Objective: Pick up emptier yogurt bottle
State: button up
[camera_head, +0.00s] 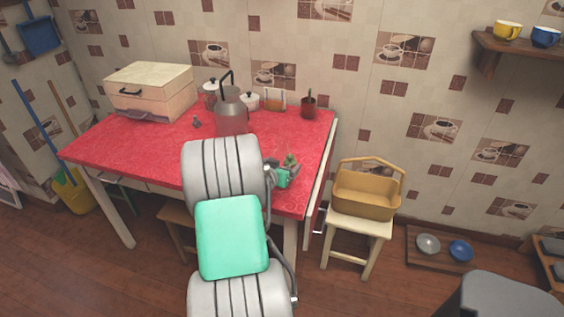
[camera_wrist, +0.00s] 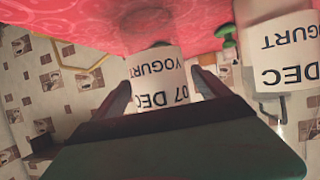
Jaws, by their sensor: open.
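Two yogurt bottles with white labels show in the wrist view, which is upside down. One bottle (camera_wrist: 157,75), labelled "YOGURT 07 DEC", stands between the two fingers of my gripper (camera_wrist: 162,92). The fingers are open on either side of it, and I cannot tell whether they touch it. The other bottle (camera_wrist: 284,48), labelled "YOGURT DEC", is to the right and partly cut off by the frame edge. How full each is I cannot tell. In the head view my gripper (camera_head: 284,175) is over the table's right front part, and I cannot make out the bottles there.
The red-covered table (camera_head: 130,150) holds a bread box (camera_head: 150,88), a metal can (camera_head: 231,115), white lidded pots and a dark cup (camera_head: 309,107) at the back. A small green object (camera_wrist: 226,38) is near the right bottle. A stool with a basket (camera_head: 365,195) stands right of the table.

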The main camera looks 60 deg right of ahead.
jog(key=shift+c, duration=0.4)
jog(key=shift+r, duration=0.1)
jog(key=c, duration=1.8)
